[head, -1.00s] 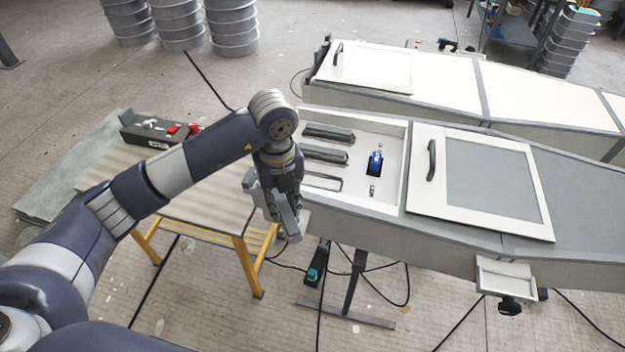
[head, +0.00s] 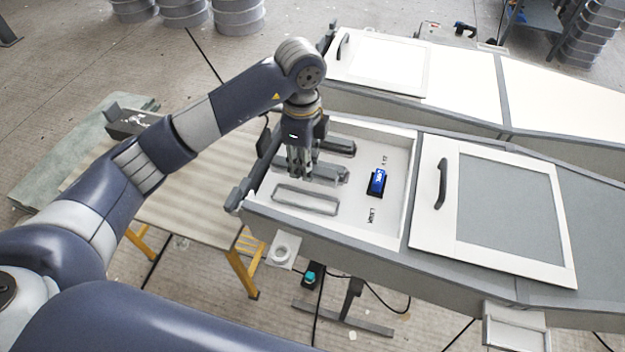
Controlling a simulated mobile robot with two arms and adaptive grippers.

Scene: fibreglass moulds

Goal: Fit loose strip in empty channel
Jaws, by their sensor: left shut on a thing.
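My left gripper (head: 300,172) is over the left part of the open white tray (head: 401,165), fingers pointing down. It is shut on the loose strip, which the fingers largely hide; I cannot clearly separate it from the grey strip (head: 332,173) showing just right of the fingertips. Another dark grey strip (head: 338,147) lies behind, partly covered by the gripper. The empty channel (head: 306,199), a grey rounded outline on the tray floor, is in front of the fingers, nearer the camera. My right gripper is not in view.
A blue and black clamp-like item (head: 377,182) stands in the tray right of the strips. A white-framed lid with a dark handle (head: 442,184) lies to the right. The tray's left end carries a dark bar (head: 243,187). A wooden-topped table (head: 190,195) stands left.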

